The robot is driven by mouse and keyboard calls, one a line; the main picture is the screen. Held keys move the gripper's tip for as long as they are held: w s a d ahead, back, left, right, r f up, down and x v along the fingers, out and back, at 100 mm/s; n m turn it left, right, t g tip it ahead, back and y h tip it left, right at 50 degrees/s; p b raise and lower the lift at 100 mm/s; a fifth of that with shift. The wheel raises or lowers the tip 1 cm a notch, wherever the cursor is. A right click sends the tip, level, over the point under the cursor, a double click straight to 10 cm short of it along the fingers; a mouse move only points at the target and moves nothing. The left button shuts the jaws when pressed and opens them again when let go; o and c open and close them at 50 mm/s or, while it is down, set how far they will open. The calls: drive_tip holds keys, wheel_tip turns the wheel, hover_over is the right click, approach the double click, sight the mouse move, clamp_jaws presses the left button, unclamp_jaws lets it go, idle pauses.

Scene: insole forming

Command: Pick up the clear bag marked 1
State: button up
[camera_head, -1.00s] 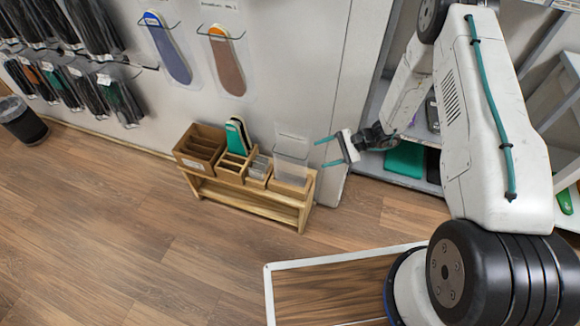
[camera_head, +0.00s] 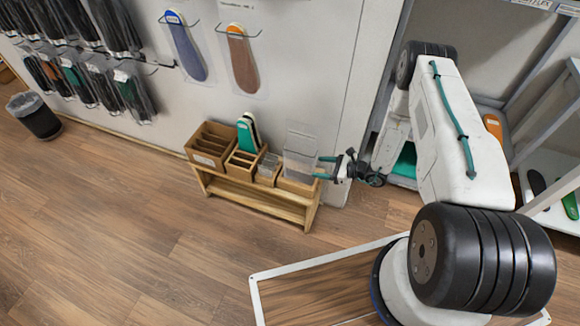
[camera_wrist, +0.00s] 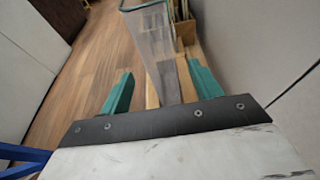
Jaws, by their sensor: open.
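Clear bags (camera_head: 299,152) stand upright in a wooden box at the right end of a small wooden bench. No mark "1" is legible on them. My gripper (camera_head: 324,167) is open, with teal fingers pointing left at the right edge of the bags. In the wrist view a clear bag (camera_wrist: 153,45) with a dark teal top edge runs between the two spread fingers, and my gripper (camera_wrist: 160,72) is not closed on it. I cannot tell whether either finger touches the bag.
The wooden bench (camera_head: 258,197) stands by the wall with other boxes, one holding green insoles (camera_head: 247,133). A grey shelf rack stands on the right. Insoles hang on the wall above. The floor in front of the bench is clear.

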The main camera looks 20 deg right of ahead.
sight(304, 165)
drive_tip(key=x, duration=0.7)
drive_tip(key=shift+w+a, duration=0.25)
drive_tip(key=c, duration=1)
